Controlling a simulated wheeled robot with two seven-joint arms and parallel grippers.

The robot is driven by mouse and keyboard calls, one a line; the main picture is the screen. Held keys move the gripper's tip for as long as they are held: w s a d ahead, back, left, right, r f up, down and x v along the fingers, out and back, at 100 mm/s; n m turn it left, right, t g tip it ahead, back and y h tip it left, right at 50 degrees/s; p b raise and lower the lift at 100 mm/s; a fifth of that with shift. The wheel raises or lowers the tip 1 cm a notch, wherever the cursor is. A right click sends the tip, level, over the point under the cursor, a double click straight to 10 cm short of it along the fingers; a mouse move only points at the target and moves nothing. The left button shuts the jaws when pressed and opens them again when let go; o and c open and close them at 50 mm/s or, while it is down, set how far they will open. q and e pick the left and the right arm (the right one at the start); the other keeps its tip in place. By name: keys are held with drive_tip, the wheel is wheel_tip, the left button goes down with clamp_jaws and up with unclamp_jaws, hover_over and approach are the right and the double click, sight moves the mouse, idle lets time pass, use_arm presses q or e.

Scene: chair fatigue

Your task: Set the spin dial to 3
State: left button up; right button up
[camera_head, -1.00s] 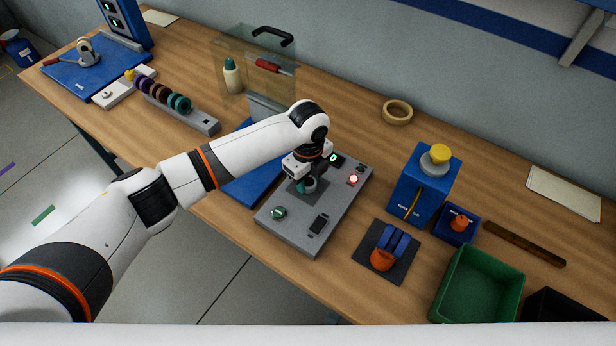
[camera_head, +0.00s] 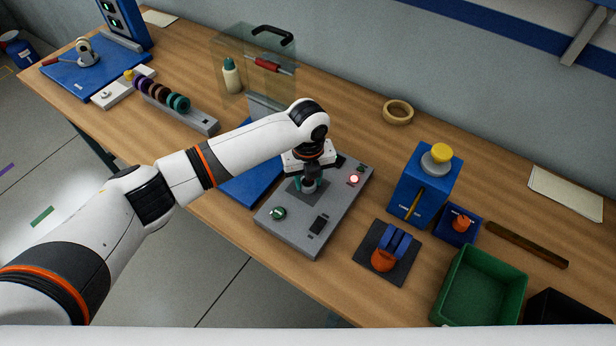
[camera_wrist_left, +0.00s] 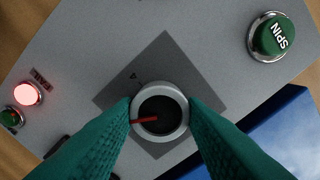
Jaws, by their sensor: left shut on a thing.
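The spin dial (camera_wrist_left: 148,108) is a round grey knob with a dark centre and a red pointer. In the left wrist view the pointer points left and slightly down. My left gripper (camera_head: 308,187) points down at the grey control panel (camera_head: 296,237). Its teal fingers (camera_wrist_left: 160,118) are shut on the dial from both sides. In the head view the gripper mostly hides the dial. My right gripper is in neither view.
The panel has a green SPIN button (camera_wrist_left: 272,37), a lit red lamp (camera_wrist_left: 27,93) and a black switch (camera_head: 318,225). A blue box with a yellow knob (camera_head: 441,153), a green bin (camera_head: 478,290) and a roll of tape (camera_head: 397,112) stand to the right.

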use_arm(q)
drive_tip(key=o, duration=1)
wheel_tip(320, 180, up, 12)
drive_tip(key=b, duration=0.3)
idle(0.3)
